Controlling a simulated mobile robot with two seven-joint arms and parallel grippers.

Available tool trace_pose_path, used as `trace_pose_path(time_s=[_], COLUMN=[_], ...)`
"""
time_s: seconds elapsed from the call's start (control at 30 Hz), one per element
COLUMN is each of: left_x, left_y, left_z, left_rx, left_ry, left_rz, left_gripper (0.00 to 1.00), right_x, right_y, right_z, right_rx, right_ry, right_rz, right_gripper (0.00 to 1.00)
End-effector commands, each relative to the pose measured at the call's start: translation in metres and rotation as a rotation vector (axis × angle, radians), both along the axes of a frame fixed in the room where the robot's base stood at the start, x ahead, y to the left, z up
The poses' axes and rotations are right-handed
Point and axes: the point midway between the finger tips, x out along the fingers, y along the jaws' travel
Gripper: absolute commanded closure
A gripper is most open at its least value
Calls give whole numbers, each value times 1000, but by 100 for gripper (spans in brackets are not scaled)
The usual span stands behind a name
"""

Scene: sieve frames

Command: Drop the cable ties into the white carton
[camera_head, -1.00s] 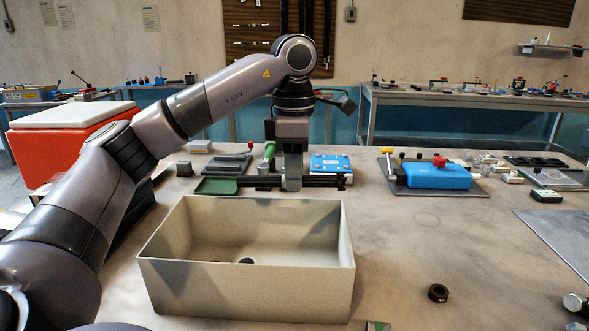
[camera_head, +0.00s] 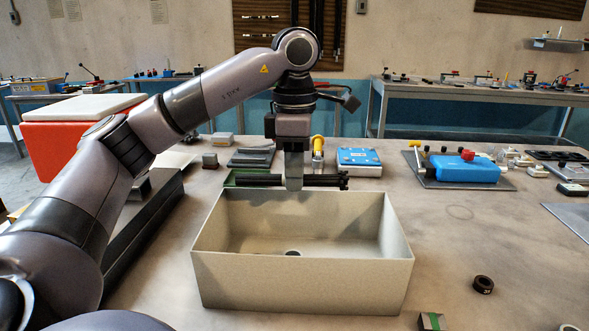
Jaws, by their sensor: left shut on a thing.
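The white carton (camera_head: 300,285) is an open, off-white box on the table in front of me. A small dark round thing (camera_head: 293,253) shows low inside it. My left gripper (camera_head: 293,182) points down and is shut on the cable ties (camera_head: 325,182), a bundle of long black strips held level, crosswise in the picture. Gripper and ties show at the carton's far rim, slightly above it in the picture. I cannot tell whether they are over the opening or just behind it. The fingers hide the middle of the bundle. My right gripper is not in view.
Behind the carton stand a blue-and-white device (camera_head: 358,162), a yellow-topped tool (camera_head: 318,150) and a grey block (camera_head: 252,157). A blue box (camera_head: 465,170) lies to the right. A black ring (camera_head: 483,285) lies right of the carton, where the table is mostly clear.

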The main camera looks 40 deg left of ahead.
Motion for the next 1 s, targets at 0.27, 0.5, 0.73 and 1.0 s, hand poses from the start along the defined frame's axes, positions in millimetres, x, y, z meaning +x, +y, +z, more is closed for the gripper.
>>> trace_pose_path(time_s=[0.27, 0.5, 0.73, 1.0], left_x=[0, 0, 0, 0], left_y=[0, 0, 0, 0], left_z=[-24, -49, -59, -58], left_rx=[0, 0, -1, 0], left_ry=[0, 0, -1, 0], left_rz=[0, 0, 0, 1], left_gripper=[100, 100, 100, 69], right_x=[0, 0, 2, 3], right_y=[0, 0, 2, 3], right_z=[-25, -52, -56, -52], right_rx=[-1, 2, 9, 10], right_ry=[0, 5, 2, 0], right_rz=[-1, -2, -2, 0], right_gripper=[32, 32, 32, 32])
